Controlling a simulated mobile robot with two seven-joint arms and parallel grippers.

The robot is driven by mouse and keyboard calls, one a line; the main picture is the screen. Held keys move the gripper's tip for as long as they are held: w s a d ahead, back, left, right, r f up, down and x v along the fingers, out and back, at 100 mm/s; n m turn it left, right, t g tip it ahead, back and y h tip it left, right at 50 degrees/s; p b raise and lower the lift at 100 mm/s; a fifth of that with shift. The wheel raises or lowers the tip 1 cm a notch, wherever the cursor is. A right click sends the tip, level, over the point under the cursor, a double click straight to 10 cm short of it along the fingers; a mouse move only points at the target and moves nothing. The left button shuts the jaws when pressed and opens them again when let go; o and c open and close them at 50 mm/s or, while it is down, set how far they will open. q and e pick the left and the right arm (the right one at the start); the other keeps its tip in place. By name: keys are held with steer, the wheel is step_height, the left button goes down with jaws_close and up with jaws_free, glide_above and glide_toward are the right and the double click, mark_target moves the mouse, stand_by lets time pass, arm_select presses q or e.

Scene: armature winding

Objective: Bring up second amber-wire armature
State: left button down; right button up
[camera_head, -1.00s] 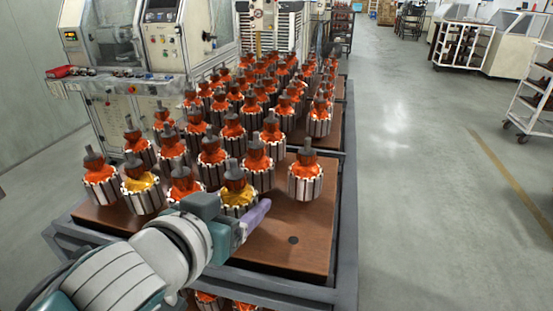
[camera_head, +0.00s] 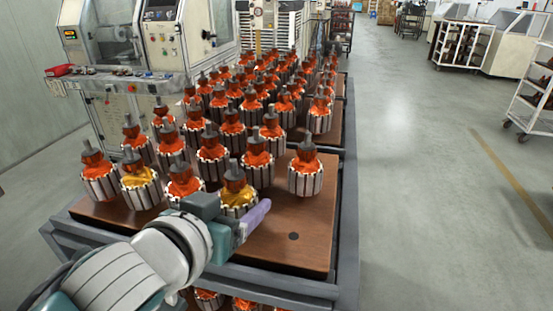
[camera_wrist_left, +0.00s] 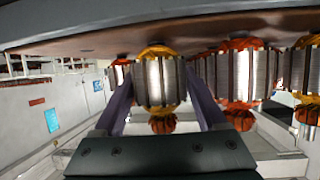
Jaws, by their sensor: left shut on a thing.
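My left gripper (camera_head: 246,211) is shut on an amber-wire armature (camera_head: 237,194) at the front of the brown board (camera_head: 305,255). One purple finger shows along its right side. In the left wrist view, which is upside down, this armature (camera_wrist_left: 160,82) sits upright between both fingers, close to the board (camera_wrist_left: 100,42). I cannot tell whether its lower shaft is still seated. Another amber-wire armature (camera_head: 140,187) stands upright on the board to the left, with an orange-wire one between the two. My right gripper is out of view.
Orange-wire armatures (camera_head: 305,176) stand in rows behind and beside the held one. The board's front right corner is bare except for a dark hole (camera_head: 293,237). The grey cart frame (camera_head: 347,240) borders it. A machine (camera_head: 150,40) stands behind left; open floor lies right.

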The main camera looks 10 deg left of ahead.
arm_select(q)
jaws_free()
steer(key=shift+f, duration=0.15)
steer(key=v, duration=1)
steer(key=shift+s, duration=0.1)
